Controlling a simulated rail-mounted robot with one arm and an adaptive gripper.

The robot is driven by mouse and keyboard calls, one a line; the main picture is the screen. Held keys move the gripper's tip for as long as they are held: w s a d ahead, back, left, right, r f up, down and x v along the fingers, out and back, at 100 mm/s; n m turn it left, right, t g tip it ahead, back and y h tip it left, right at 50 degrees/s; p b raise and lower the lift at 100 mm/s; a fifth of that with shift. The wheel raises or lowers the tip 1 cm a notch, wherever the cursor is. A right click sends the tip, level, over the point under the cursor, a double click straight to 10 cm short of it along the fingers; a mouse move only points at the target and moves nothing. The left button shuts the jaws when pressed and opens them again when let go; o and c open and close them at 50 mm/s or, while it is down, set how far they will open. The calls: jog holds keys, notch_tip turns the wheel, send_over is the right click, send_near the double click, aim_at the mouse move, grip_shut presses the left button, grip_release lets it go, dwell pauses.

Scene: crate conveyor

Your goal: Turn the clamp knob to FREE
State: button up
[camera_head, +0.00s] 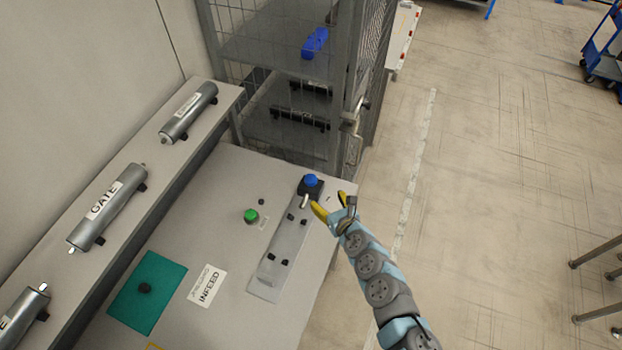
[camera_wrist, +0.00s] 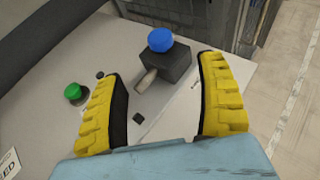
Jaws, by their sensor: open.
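A round blue knob (camera_head: 311,180) sits on a small black box near the far right corner of the grey panel. In the wrist view the blue knob (camera_wrist: 160,39) tops the black box (camera_wrist: 170,66), and a short pale lever (camera_wrist: 145,81) sticks out of the box's near left side. I cannot tell which of these is the clamp knob, and no FREE mark is readable. My gripper (camera_head: 330,205) is open and empty, just right of and nearer than the box. Its yellow fingers (camera_wrist: 162,75) spread to either side of the lever and box, apart from both.
A green button (camera_head: 251,216) stands left of the box. A raised grey plate (camera_head: 268,278) with black fittings lies nearer. An INFEED label (camera_head: 207,287) and teal pad (camera_head: 165,282) are on the panel. A mesh cage (camera_head: 372,60) stands behind. Open floor (camera_head: 480,200) lies right.

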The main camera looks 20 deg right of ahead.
send_near(312, 180)
jog(key=shift+w, duration=0.8)
jog(key=shift+f+b+x, duration=0.15)
jog(key=shift+b+x, duration=0.6)
jog(key=shift+x, duration=1.45)
jog(key=shift+f+b+x, duration=0.2)
jog(key=shift+b+x, duration=0.55)
jog(key=shift+x, duration=1.45)
jog(key=shift+w, duration=0.2)
jog(key=c, duration=1.2)
